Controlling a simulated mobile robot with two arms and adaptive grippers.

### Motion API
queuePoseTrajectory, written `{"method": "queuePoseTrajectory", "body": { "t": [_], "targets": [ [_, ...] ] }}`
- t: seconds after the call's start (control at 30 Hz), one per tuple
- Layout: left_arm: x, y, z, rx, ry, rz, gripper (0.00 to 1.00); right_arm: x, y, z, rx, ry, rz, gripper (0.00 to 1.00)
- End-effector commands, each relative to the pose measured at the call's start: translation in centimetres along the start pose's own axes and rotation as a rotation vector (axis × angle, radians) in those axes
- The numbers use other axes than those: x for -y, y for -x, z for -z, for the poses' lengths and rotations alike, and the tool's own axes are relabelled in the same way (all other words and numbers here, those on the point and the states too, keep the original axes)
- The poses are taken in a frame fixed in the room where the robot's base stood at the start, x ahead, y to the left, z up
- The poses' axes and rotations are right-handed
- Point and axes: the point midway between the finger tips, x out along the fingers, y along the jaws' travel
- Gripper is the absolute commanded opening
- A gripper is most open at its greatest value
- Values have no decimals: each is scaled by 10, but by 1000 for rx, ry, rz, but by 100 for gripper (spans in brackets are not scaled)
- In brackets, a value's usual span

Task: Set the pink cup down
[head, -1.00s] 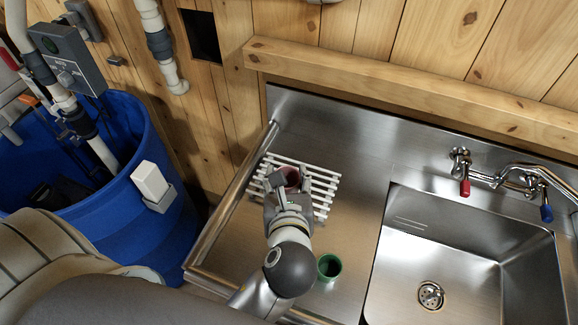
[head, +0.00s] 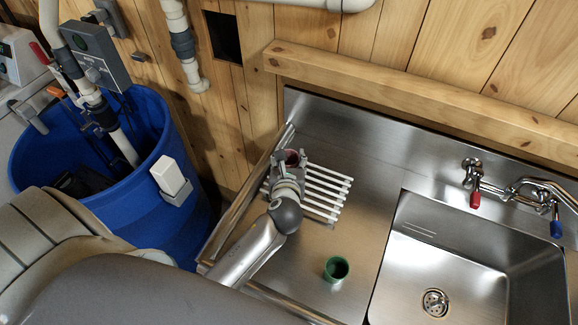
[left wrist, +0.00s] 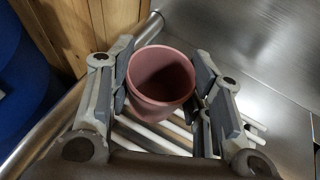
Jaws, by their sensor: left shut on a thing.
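The pink cup (left wrist: 160,82) is upright between the fingers of my left gripper (left wrist: 163,90) in the left wrist view. The gripper is shut on it, with a pad on each side. I cannot tell whether the cup's base touches the rack. My right gripper is not in view.
A green cup (head: 336,268) stands on the steel drainboard (head: 365,200) in front of the rack. The sink (head: 470,260) with red and blue taps is on the right. A blue barrel (head: 125,190) stands on the left, and a wooden ledge (head: 420,90) runs behind.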

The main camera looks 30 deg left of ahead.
Motion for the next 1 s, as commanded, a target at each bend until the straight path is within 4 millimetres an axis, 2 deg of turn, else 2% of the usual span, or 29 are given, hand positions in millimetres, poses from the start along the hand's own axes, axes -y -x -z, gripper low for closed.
{"method": "queuePoseTrajectory", "body": {
  "t": [0.1, 0.23, 0.63, 0.67, 0.8, 1.0],
  "targets": [
    [0, -7, 16, -5, -2, -2, 32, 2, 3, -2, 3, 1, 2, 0],
    [0, -12, 27, -3, -1, -1, 32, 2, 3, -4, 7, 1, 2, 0],
    [0, -14, 32, -1, -2, -1, 32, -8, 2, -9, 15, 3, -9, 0],
    [0, -14, 31, -1, -1, 0, 49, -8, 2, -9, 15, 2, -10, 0],
    [0, -14, 31, -1, -1, 0, 67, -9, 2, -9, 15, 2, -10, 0],
    [0, -13, 31, -1, -1, -1, 68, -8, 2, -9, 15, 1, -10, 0]
  ]
}}
